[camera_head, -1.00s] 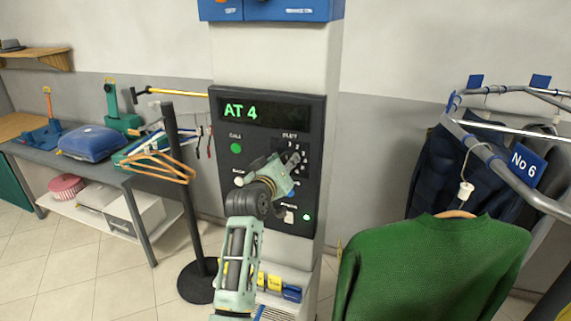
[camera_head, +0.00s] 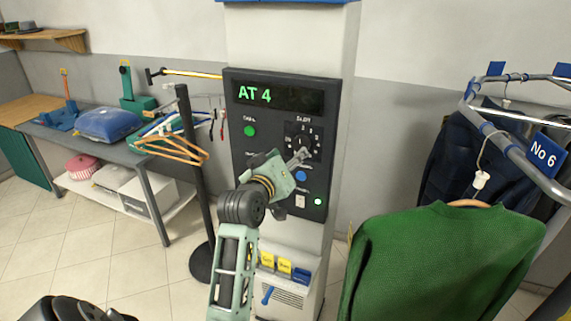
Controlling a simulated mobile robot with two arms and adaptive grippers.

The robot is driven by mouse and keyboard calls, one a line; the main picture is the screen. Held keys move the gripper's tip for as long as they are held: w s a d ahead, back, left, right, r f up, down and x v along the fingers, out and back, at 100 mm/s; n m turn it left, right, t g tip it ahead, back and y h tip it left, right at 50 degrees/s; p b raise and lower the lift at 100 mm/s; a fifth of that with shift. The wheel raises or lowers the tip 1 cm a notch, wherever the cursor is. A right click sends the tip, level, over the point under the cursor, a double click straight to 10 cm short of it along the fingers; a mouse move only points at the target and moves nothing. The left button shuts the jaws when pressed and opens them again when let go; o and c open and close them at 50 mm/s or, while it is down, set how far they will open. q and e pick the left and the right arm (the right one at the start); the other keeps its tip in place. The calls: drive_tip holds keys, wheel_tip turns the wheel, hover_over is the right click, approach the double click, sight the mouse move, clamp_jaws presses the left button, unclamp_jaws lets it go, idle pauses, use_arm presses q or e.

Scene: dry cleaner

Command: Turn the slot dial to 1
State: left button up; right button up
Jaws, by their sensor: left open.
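The dark control panel (camera_head: 238,165) is on the front of the white column, and its display (camera_head: 285,97) reads "AT 4" in green. The slot dial (camera_head: 302,138) is a round dark dial with white marks at the panel's right side. My left gripper (camera_head: 303,156) is open, just below the dial in the picture, and overlaps its lower edge. I cannot tell whether its fingertips touch the dial. The arm hides part of the lower panel. A green button (camera_head: 250,131) is left of the dial, and a blue button (camera_head: 301,175) is below it.
A clothes rail (camera_head: 515,160) with a green sweater (camera_head: 430,260) and dark garments stands close on the right. A grey table (camera_head: 60,138) holds a blue cushion (camera_head: 107,124).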

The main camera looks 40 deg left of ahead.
use_arm(q)
drive_tip(key=shift+v, duration=1.65)
drive_tip(key=shift+f, duration=0.1)
drive_tip(key=d+f+m+g+h+b, duration=0.1)
drive_tip(key=d+f+m+g+b, duration=0.2)
drive_tip(key=f, duration=1.7)
drive_tip(key=d+f+m+g+h+b, duration=0.1)
drive_tip(key=d+f+g+b, duration=0.3)
drive_tip(key=f, duration=1.6)
drive_tip(key=s+d+f+m+g+h+b, duration=0.1)
drive_tip(key=s+d+f, duration=0.25)
drive_tip(key=f, duration=0.45)
drive_tip(key=s+d+f+m, duration=0.1)
drive_tip(key=s+d+f, duration=0.1)
drive_tip(key=s+f, duration=0.45)
drive_tip(key=s+d+f+m+g+b, duration=0.3)
drive_tip(key=s+f, duration=1.3)
drive_tip(key=f, duration=0.4)
drive_tip(key=s+f+m+g+b, duration=0.1)
drive_tip(key=s+f, duration=0.4)
drive_tip(key=s, duration=0.7)
drive_tip(key=s+f+m+g+b, duration=0.2)
drive_tip(key=s+f, duration=0.3)
drive_tip(key=s, duration=0.7)
drive_tip(key=shift+g+h, duration=0.3)
drive_tip(key=shift+g, duration=0.2)
